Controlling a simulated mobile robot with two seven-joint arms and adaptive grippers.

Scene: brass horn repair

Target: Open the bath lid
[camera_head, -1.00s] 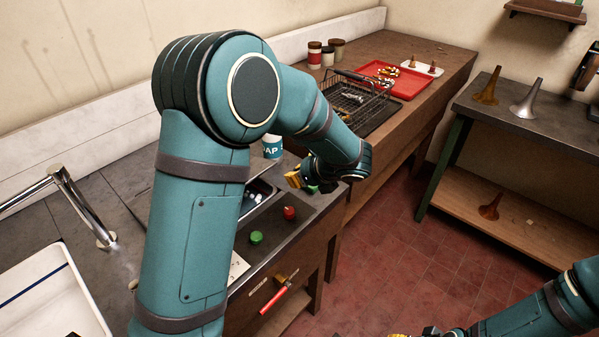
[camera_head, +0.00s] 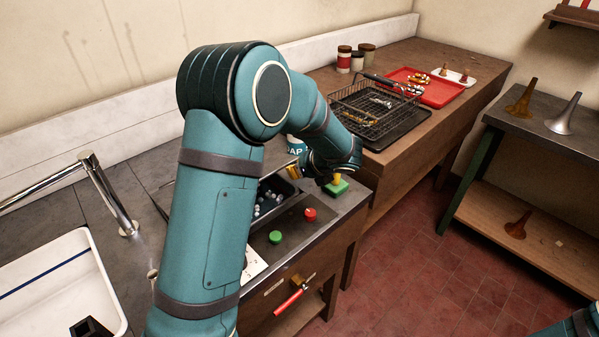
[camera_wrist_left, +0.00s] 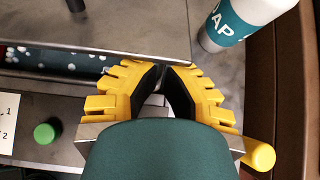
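The bath (camera_head: 270,197) is a dark tank with several small pale balls, set in the bench behind the buttons. It also shows in the left wrist view (camera_wrist_left: 60,62). A grey flat panel (camera_wrist_left: 110,25), apparently the lid, covers the back part and leaves a front strip uncovered. My left gripper (camera_head: 292,172) is at the bath's right end. In the wrist view its yellow fingertips (camera_wrist_left: 163,70) are drawn together beside the panel's front right corner; contact is unclear. My left arm hides much of the bath in the head view.
A white bottle with a teal label (camera_wrist_left: 230,25) stands close to the right. A wire basket (camera_head: 370,108) and white sink (camera_head: 60,290) flank the area.

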